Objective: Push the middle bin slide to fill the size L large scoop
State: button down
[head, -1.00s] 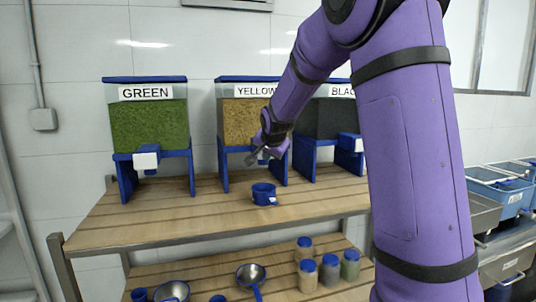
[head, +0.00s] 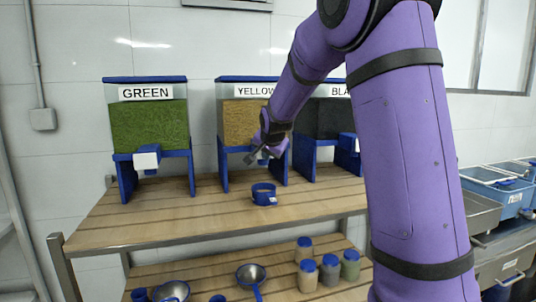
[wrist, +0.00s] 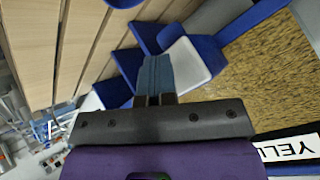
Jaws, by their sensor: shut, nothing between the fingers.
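The middle bin (head: 240,120), labelled YELLOW, holds yellow-brown grain and stands on blue legs on the wooden table. Its slide, with a white face (wrist: 186,62), shows in the wrist view beside my fingers; in the head view my gripper hides it. The blue scoop (head: 264,195), with a white label, stands upright on the table in front of and below this bin; its size letter is too small to read. A paler patch shows inside it. My gripper (head: 250,159) is shut and empty at the slide; its fingers also show in the wrist view (wrist: 155,75). Contact is unclear.
The green bin (head: 150,122) stands to the left and the black bin (head: 320,118) to the right, partly behind my arm. Jars (head: 330,270) and metal scoops (head: 251,275) are on the lower shelf. The table front (head: 160,225) is clear.

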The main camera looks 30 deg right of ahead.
jog(key=shift+s, duration=0.1)
jog(key=shift+s+a, duration=0.2)
jog(key=shift+s, duration=0.4)
jog(key=shift+s+a, duration=0.15)
jog(key=shift+s, duration=0.45)
jog(key=shift+s, duration=0.15)
jog(key=s, duration=0.2)
jog(key=s+a, duration=0.1)
jog(key=s, duration=0.1)
jog(key=shift+s+a, duration=0.2)
jog(key=shift+s, duration=0.1)
dwell(2.3)
jog(key=shift+s+a, duration=0.25)
jog(key=shift+s, duration=0.65)
jog(key=shift+s+a, duration=0.25)
jog(key=shift+s, duration=0.65)
